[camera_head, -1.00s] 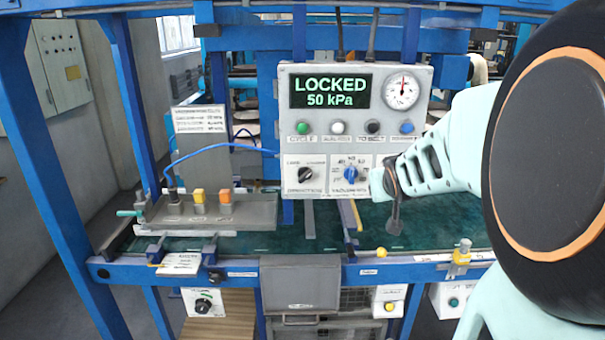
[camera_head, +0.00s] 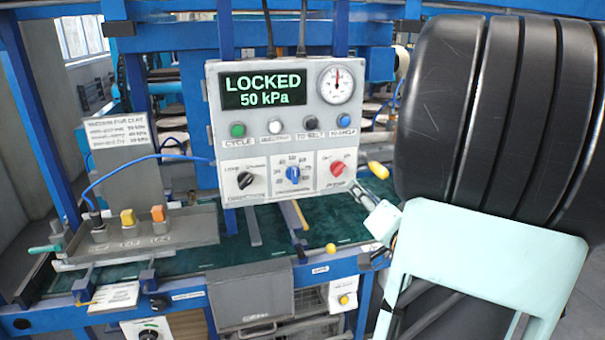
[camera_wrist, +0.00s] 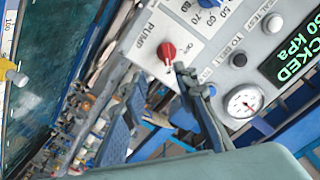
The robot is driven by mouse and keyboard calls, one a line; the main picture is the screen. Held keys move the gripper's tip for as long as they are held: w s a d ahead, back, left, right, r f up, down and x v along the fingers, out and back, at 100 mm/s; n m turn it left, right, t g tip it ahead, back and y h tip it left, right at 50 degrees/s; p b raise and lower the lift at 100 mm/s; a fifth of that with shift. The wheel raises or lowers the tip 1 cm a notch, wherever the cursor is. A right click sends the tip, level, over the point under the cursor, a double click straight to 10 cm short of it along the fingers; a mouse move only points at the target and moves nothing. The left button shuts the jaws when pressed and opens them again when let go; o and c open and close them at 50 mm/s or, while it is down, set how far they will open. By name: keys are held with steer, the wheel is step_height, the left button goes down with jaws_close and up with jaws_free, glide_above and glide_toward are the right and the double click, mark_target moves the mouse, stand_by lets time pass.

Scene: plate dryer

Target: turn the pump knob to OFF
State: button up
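The red pump knob (camera_head: 337,168) is at the lower right of the grey control panel (camera_head: 222,115). I cannot tell for certain which mark the knob points at. My gripper (camera_wrist: 162,82) has its two dark fingers spread, with nothing between them. The fingertips appear just below the knob in the wrist view, apart from it. In the head view my arm hides most of the gripper.
A black knob (camera_head: 245,180) and a blue knob (camera_head: 293,174) sit left of the red one, under a row of buttons. The display (camera_head: 262,89) reads LOCKED, 50 kPa. A gauge (camera_head: 336,84) is at upper right. A valve block (camera_head: 190,225) stands left.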

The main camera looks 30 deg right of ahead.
mark_target(341, 171)
steer(key=shift+m+t, duration=0.3)
steer(key=shift+m, duration=0.2)
steer(key=x, duration=0.9)
steer(key=shift+w+a+r+p, duration=0.2)
steer(key=shift+w+a+p, duration=0.15)
steer(key=shift+w, duration=0.1)
steer(key=shift+c, duration=0.7)
jaws_close()
